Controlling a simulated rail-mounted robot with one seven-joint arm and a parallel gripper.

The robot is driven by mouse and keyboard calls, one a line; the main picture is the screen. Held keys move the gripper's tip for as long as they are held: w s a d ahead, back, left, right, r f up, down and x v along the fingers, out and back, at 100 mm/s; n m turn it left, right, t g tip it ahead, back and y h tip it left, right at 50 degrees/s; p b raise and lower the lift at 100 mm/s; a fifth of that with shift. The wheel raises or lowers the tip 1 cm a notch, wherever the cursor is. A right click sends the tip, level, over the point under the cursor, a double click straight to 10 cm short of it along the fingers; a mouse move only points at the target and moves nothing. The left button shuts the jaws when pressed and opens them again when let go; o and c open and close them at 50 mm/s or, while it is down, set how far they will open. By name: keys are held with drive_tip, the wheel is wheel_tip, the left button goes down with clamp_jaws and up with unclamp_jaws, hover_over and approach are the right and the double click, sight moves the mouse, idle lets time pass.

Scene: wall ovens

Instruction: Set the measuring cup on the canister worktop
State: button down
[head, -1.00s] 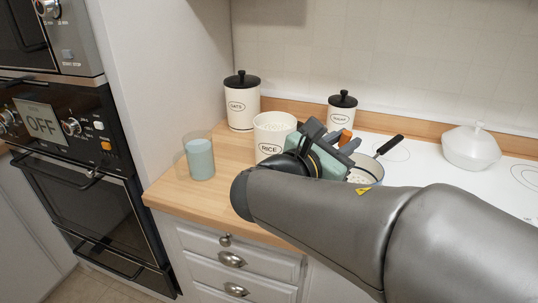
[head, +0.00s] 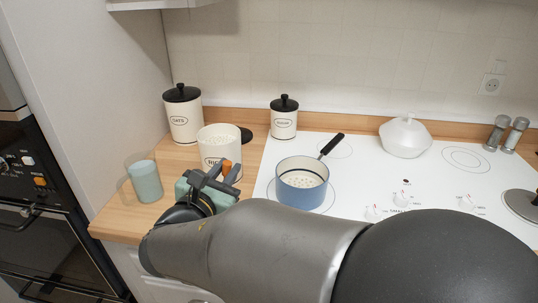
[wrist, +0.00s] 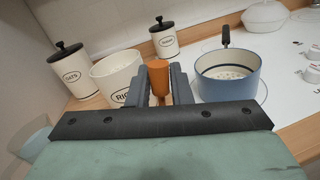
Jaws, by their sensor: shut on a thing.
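The orange measuring cup (head: 227,168) is held upright between the fingers of my gripper (head: 219,174), in front of the open RICE canister (head: 214,143). In the wrist view, the cup (wrist: 158,70) shows between both fingers (wrist: 158,82), with the RICE canister (wrist: 113,82) to the left and the blue pan (wrist: 228,82) to the right. The canister worktop (head: 120,212) is the wooden counter under the canisters. I cannot tell the gap between the cup and the wood, or what the cup holds.
The OATS canister (head: 183,118) and a smaller lidded canister (head: 284,120) stand behind. A blue pan (head: 301,186) with pale contents sits on the white hob (head: 375,175). A black lid lies behind the RICE canister.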

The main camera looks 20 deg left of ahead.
drive_tip(key=f, duration=0.1)
drive_tip(key=w+a, duration=0.1)
drive_tip(key=f, duration=0.1)
drive_tip(key=shift+w+a+f, duration=0.25)
drive_tip(key=shift+f, duration=1.55)
drive_tip(key=c, duration=1.3)
unclamp_jaws()
drive_tip(key=s+b, duration=0.1)
drive_tip(key=s, duration=1.1)
drive_tip(key=shift+d, duration=0.35)
